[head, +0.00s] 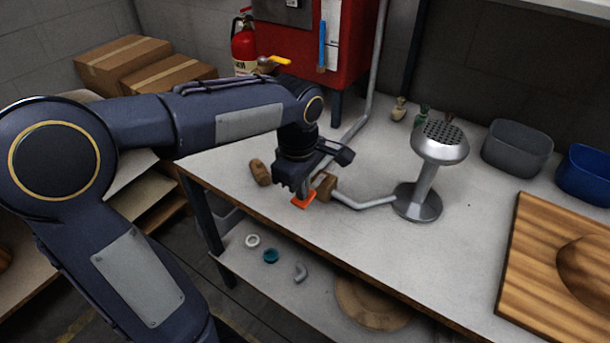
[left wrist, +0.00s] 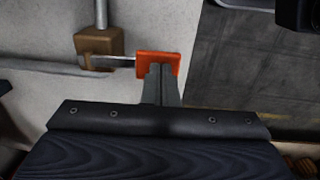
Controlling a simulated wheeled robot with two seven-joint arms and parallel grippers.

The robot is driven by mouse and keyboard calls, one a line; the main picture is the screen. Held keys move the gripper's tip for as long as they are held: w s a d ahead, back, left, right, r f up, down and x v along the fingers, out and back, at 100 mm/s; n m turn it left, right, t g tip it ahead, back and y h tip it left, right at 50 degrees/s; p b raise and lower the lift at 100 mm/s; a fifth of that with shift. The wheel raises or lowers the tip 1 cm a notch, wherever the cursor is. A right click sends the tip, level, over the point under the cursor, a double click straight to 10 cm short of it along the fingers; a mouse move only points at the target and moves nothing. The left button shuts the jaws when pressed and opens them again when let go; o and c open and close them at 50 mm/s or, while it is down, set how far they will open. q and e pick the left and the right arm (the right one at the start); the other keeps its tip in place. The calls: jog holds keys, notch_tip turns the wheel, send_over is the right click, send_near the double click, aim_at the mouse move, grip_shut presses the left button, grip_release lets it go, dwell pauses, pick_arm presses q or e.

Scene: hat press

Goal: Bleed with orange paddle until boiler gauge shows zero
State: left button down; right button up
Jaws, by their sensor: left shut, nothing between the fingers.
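The orange paddle (head: 303,201) sits at the front of a small brown valve block (head: 326,184) on the table. In the left wrist view the paddle (left wrist: 158,63) joins the block (left wrist: 98,45) by a short metal stem. My left gripper (head: 306,190) is over the paddle. In the left wrist view its shut fingers (left wrist: 159,75) overlap the paddle, with nothing held between them; I cannot tell whether they touch it. My right gripper is not in view. I cannot make out a boiler gauge dial on the red boiler (head: 352,40).
A silver perforated steamer stand (head: 440,145) joins the block by a pipe. A wooden tool (head: 260,172) lies left of the gripper. Grey (head: 517,150) and blue (head: 586,176) bins and a wooden board (head: 530,250) are at right. A lower shelf (head: 330,300) holds small parts.

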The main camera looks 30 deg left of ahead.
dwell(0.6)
pick_arm(q)
jog(key=shift+r+p, duration=0.8)
jog(key=shift+p, duration=0.05)
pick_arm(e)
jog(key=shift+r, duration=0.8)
pick_arm(q)
jog(key=shift+r, duration=0.1)
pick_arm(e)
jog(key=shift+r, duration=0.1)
